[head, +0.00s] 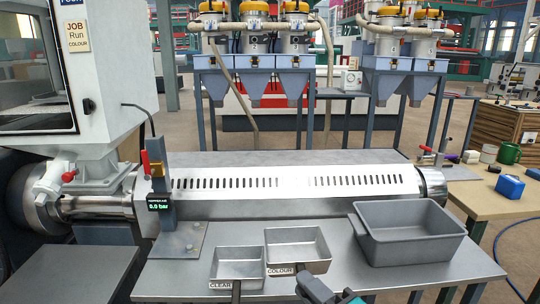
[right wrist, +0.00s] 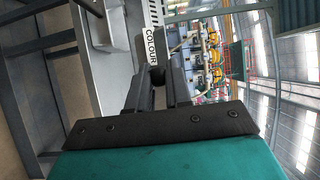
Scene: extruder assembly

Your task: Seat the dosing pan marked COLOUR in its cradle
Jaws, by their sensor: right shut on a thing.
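The dosing pan marked COLOUR (head: 298,241) is a shallow grey metal tray, near the front of the grey bench in the head view. Its white COLOUR label also shows in the right wrist view (right wrist: 151,45), just beyond my fingertips. My right gripper (head: 310,287) is at the pan's front side. In the right wrist view my right gripper (right wrist: 158,78) is shut on the pan's handle, which is mostly hidden between the fingers. I cannot tell whether the pan touches the bench. I cannot make out the cradle. My left gripper is not in view.
A second pan marked CLEAR (head: 239,268) sits close on the left. A deep grey bin (head: 410,247) stands on the right. Behind are a post with a pressure display (head: 160,204) and the slotted barrel cover (head: 290,182). A JOB Run COLOUR sign (head: 78,36) hangs upper left.

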